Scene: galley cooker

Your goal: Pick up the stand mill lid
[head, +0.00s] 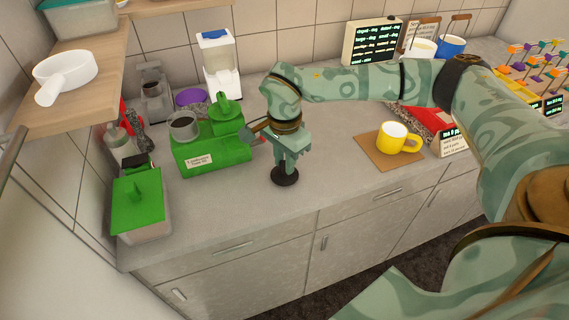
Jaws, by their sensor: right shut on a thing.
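My right gripper (287,160) points down over the counter, just right of the green stand. It is shut on a small dark round lid (286,176), which I take to be the stand mill lid. The lid is at the fingertips, with its flat disc facing down. I cannot tell whether it touches the counter or hangs just above it. The green stand (213,156) carries a label, a grey mill (183,126) with a dark open top at its left, and a green lidded pot (226,115) at its right. My left gripper is out of view.
A spoon-like handle (256,127) sticks out near my gripper. A green-lidded box (139,203) stands front left. A yellow mug (397,139) sits on a brown mat to the right. The counter (325,175) between gripper and mat is clear.

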